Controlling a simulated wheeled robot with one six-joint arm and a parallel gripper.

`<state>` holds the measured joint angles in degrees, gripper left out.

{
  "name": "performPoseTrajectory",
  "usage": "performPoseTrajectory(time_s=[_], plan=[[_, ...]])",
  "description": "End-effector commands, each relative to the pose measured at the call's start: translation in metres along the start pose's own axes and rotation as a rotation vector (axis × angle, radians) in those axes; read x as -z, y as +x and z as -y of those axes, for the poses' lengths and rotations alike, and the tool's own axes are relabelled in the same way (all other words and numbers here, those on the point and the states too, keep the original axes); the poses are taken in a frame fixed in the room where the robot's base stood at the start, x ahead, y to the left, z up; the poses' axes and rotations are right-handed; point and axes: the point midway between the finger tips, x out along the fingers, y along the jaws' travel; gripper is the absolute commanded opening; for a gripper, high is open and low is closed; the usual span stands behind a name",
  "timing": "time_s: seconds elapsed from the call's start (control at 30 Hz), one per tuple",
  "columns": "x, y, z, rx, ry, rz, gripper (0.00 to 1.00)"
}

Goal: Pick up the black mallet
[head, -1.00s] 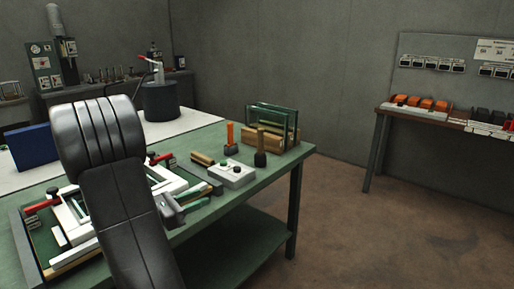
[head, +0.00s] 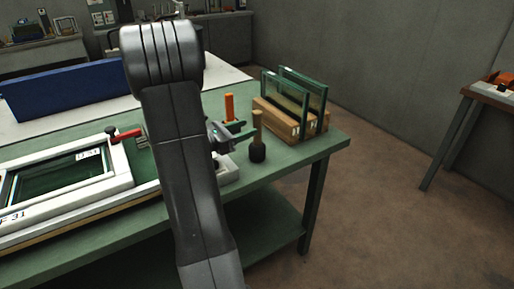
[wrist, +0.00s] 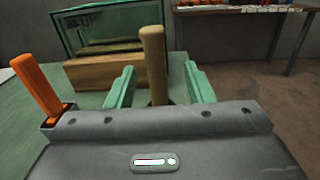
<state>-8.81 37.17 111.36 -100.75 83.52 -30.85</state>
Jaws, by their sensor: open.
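The black mallet (head: 257,152) stands head down on the green bench, with its tan wooden handle upright. In the wrist view its handle (wrist: 153,52) rises beyond and between my green fingers; its black head is mostly hidden behind my gripper body. My gripper (wrist: 160,70) is open, with one finger on each side of the handle's line and nothing held. In the head view my gripper (head: 244,131) is just left of the handle. I cannot tell whether the handle is fully between the fingertips.
An orange-handled tool (head: 229,106) stands close to the left. Glass panes in a wooden rack (head: 275,119) stand behind the mallet. A white box (head: 228,172) lies under my gripper, and a white window frame (head: 120,165) lies left.

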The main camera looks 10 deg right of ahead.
Motion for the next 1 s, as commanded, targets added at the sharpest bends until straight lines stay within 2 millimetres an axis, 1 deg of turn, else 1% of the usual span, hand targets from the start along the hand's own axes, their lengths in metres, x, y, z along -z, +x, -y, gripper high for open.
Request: performPoseTrajectory(time_s=[0.07,0.3,0.4,0.5,0.7,0.73,0.77,0.8,0.93,0.97,1.0], plan=[[-0.001,0.006,-0.001,0.002,0.0,0.0,0.48],[-0.005,0.039,-0.004,0.004,0.0,-0.001,0.48],[-0.005,0.048,-0.005,0.002,0.0,0.0,0.48],[-0.004,0.052,-0.005,0.001,0.0,0.0,0.48],[-0.004,0.051,-0.005,0.0,0.0,0.0,0.48],[-0.004,0.051,-0.005,0.0,0.0,0.0,0.44],[-0.004,0.051,-0.005,0.0,0.0,0.0,0.38],[-0.004,0.051,-0.005,0.0,0.0,0.0,0.3],[-0.004,0.051,-0.005,0.0,0.0,0.0,0.04],[-0.004,0.051,-0.005,0.0,0.0,0.0,0.0],[-0.005,0.051,-0.005,0.0,0.001,0.001,0.0]])
